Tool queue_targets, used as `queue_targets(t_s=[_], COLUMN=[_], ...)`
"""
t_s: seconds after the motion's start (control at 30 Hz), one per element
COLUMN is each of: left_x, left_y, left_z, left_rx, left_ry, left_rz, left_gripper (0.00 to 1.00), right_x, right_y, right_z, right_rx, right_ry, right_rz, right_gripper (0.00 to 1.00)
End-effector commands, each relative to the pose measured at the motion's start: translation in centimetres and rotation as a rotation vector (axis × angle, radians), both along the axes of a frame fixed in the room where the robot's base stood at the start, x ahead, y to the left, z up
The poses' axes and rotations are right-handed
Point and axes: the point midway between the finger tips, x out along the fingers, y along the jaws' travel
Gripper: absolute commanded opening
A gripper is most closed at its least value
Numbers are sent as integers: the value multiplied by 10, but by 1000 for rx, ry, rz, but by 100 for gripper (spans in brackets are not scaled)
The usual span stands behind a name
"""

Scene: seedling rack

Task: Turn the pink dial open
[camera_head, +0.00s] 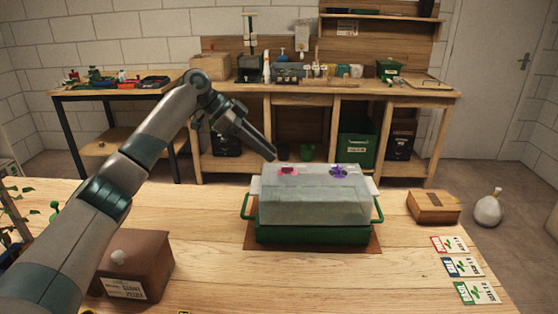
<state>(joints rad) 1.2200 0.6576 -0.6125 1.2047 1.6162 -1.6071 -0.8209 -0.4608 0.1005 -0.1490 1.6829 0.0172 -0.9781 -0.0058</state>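A propagator with a clear lid (312,204) and a green base (313,235) stands on a brown mat in the middle of the table. The pink dial (288,170) is on top of the lid, towards the left. A purple dial (339,171) is on top towards the right. My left gripper (271,155) reaches in from the left, with its tip just up and left of the pink dial in the picture. Its fingers look close together, and nothing shows between them. I cannot tell if it touches the dial. My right gripper is out of view.
A brown box (135,265) with a pale knob stands at the left under my arm. A cardboard box (433,207) and seed packets (463,266) lie at the right. Wood between propagator and packets is clear. A workbench (320,88) stands behind.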

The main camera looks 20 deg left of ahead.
Motion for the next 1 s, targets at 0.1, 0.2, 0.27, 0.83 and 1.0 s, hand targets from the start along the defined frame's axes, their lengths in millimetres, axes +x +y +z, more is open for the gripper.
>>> queue_targets(t_s=[0.1, 0.2, 0.27, 0.83, 1.0], left_x=[4, 7, 8, 11, 11], left_y=[-15, -23, -27, -35, -35], left_z=[-14, -24, -28, -37, -37], left_rx=[1, 1, 1, 0, 0], left_ry=[1, 1, 2, 0, 0], left_rz=[-2, -1, -1, 0, 0], left_gripper=[23, 23, 23, 6, 0], right_x=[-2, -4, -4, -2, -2], right_y=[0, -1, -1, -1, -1], right_z=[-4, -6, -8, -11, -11], right_rx=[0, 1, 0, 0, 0], right_ry=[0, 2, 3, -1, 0], right_rz=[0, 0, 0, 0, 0], right_gripper=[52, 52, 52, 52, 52])
